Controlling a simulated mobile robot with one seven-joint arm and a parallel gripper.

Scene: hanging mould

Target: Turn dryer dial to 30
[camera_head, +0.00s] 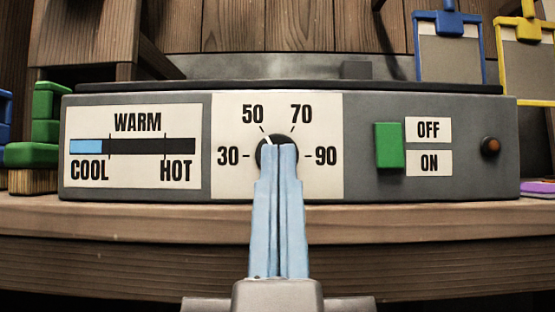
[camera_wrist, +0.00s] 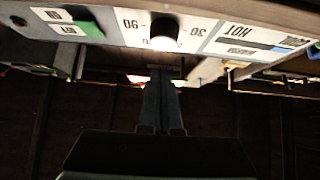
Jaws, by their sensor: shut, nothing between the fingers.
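The dryer (camera_head: 360,190) is a long grey box with a black round dial (camera_head: 262,154) in the middle of its front. Labels 30, 50, 70 and 90 surround the dial, with 30 at left. A white pointer mark shows at its upper left, towards 50. My blue gripper (camera_head: 277,147) is shut and empty, its tips in front of the dial and hiding much of it. In the wrist view, upside down, the dial (camera_wrist: 164,36) sits just beyond my gripper (camera_wrist: 161,74); contact cannot be told.
A gauge (camera_head: 135,146) at left shows a short blue bar at COOL. A green switch (camera_head: 389,146) by OFF and ON and a dark orange lamp (camera_head: 490,147) sit at right. Green blocks (camera_head: 40,130) stand left of the dryer on the wooden bench (camera_head: 420,222).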

